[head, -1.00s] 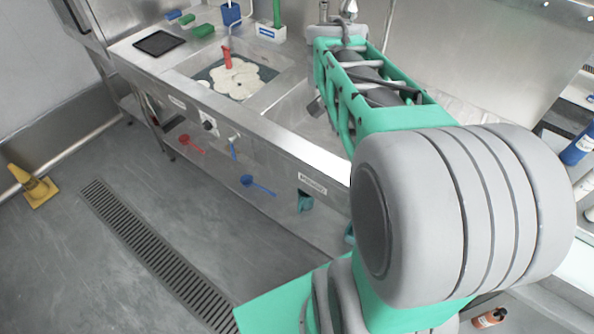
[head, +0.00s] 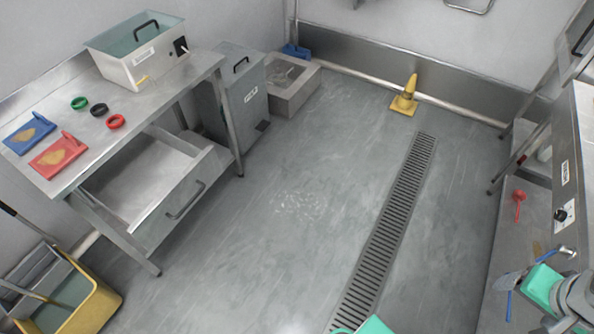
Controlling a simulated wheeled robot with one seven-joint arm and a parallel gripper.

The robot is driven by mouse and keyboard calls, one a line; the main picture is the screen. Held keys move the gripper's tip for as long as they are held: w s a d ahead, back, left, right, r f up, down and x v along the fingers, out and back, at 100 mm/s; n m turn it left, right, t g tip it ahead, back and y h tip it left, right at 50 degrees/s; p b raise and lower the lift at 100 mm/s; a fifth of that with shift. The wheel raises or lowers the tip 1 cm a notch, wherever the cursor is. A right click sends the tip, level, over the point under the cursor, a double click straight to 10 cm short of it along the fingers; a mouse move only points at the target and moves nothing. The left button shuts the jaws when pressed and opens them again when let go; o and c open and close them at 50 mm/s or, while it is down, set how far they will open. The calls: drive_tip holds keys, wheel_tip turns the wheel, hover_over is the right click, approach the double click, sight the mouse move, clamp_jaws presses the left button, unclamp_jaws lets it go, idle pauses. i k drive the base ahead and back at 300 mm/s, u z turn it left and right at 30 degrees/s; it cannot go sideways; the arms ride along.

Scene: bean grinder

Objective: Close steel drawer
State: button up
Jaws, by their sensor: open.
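The steel drawer (head: 150,188) hangs pulled out under the steel table at the left of the head view. Its front, with a dark bar handle (head: 186,200), faces the open floor, and its inside looks empty. My gripper (head: 535,266) shows at the lower right edge, beside the sink counter, far across the floor from the drawer. It looks open and empty, with part of it cut off by the frame.
A yellow cone (head: 405,100) stands far back. Floor along the drain (head: 390,230) is clear.

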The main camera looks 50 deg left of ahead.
sight(147, 184)
drive_tip(key=u, duration=1.65)
drive_tip(key=i, duration=0.3)
drive_tip(key=u, duration=2.45)
